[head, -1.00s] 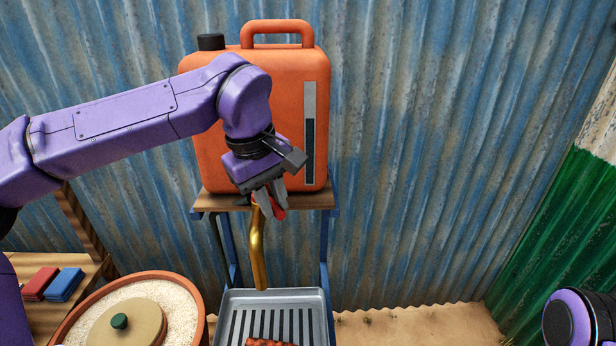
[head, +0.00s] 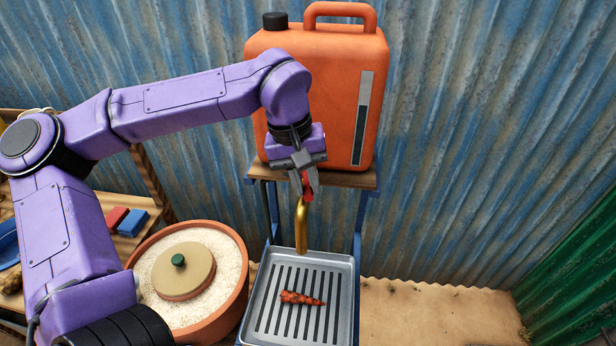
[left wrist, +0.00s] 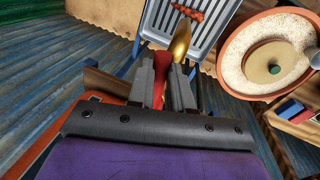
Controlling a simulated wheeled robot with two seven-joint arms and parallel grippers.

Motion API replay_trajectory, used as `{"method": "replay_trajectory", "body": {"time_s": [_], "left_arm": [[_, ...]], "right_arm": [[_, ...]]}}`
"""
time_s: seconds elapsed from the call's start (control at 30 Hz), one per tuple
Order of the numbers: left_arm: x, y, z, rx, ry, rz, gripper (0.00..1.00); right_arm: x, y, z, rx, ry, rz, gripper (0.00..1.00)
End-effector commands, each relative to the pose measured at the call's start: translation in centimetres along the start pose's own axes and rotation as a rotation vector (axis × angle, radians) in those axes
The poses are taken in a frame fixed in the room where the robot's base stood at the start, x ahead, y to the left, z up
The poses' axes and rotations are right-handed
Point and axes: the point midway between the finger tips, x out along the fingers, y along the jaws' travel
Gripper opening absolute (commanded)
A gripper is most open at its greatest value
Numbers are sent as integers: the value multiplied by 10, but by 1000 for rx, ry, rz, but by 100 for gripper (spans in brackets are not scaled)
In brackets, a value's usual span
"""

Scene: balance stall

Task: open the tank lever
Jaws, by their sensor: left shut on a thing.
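The orange tank (head: 325,85) stands on a wooden shelf, with a black cap, a top handle and a dark level strip on its front. The red lever (head: 307,186) is at the tank's foot, above the brass spout (head: 301,225). My left gripper (head: 308,187) is shut on the lever. In the left wrist view the red lever (left wrist: 160,75) sits between the two grey fingers, with the brass spout (left wrist: 181,42) just beyond. The lever's base is hidden by the fingers. My right gripper is not in view.
A slotted metal tray (head: 345,325) with an orange-red carrot-like thing (head: 301,298) on it lies below the spout. A clay pot (head: 238,262) of pale grains with a lid stands to its left. Red (head: 116,220) and blue (head: 133,223) blocks lie farther left. A corrugated wall is behind.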

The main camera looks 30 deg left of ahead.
Motion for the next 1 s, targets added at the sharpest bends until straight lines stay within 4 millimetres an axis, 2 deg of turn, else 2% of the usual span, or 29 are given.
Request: {"method": "replay_trajectory", "body": {"time_s": [0.2, 0.23, 0.3, 0.57, 0.67, 0.77, 1.0], "left_arm": [[0, 0, -1, -1, 3, 2, 0], [0, 0, -1, -1, 3, 2, 26], [0, 0, -1, -1, 3, 1, 45], [-1, 0, 0, -1, 2, 1, 45], [-8, 0, -1, -2, 5, 3, 45], [-26, 0, -1, -2, 8, 5, 45], [-82, 0, -1, -3, 5, 4, 45]], "right_arm": [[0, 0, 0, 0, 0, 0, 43], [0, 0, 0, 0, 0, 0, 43], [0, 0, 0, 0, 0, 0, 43], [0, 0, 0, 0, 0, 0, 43], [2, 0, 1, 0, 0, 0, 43], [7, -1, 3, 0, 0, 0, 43], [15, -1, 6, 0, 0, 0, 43]]}}
